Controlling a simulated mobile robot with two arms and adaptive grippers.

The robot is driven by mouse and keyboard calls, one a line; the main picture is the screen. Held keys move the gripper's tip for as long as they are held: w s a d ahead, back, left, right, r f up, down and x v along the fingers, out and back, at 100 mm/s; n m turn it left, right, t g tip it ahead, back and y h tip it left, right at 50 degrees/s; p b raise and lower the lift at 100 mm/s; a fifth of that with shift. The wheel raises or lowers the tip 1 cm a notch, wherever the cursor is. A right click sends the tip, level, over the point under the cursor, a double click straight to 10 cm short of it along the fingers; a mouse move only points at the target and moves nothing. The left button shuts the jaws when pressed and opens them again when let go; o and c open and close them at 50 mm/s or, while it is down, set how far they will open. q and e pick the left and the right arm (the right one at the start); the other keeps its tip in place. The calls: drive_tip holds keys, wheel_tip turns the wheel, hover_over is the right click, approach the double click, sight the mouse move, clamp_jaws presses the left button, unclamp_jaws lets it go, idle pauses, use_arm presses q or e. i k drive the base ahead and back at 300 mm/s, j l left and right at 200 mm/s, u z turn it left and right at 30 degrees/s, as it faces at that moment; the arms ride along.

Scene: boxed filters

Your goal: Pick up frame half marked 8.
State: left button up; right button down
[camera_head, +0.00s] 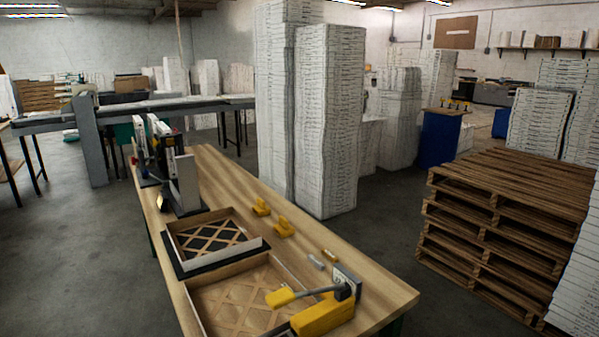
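Two shallow open frames with diagonal lattice strips lie on the wooden worktable (385,296). The smaller lattice frame (174,243) has pale outer sides and rests on a dark flat base. The larger lattice frame (236,269) lies nearer to me, with its near side cut off by the bottom edge of the picture. I cannot read an 8 on either one, so I cannot tell which is the frame half marked 8. Neither of my grippers shows in the head view.
A yellow tool with a lever (322,317) stands at the table's near right, partly over the larger frame. Small yellow pieces (283,229) lie mid-table. Upright dark and grey items (187,182) stand at the far left end. Tall white stacks (328,120) and wooden pallets (505,215) stand beyond.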

sight(266, 261)
drive_tip(key=i+j, duration=0.1)
drive_tip(key=j, duration=0.35)
drive_tip(key=i+j, duration=0.15)
drive_tip(key=j, duration=0.3)
drive_tip(key=i+j+z, duration=0.1)
drive_tip(key=j, duration=0.35)
drive_tip(key=i+j, duration=0.1)
drive_tip(key=j, duration=0.4)
drive_tip(key=i+j+z, duration=0.1)
drive_tip(key=j, duration=0.35)
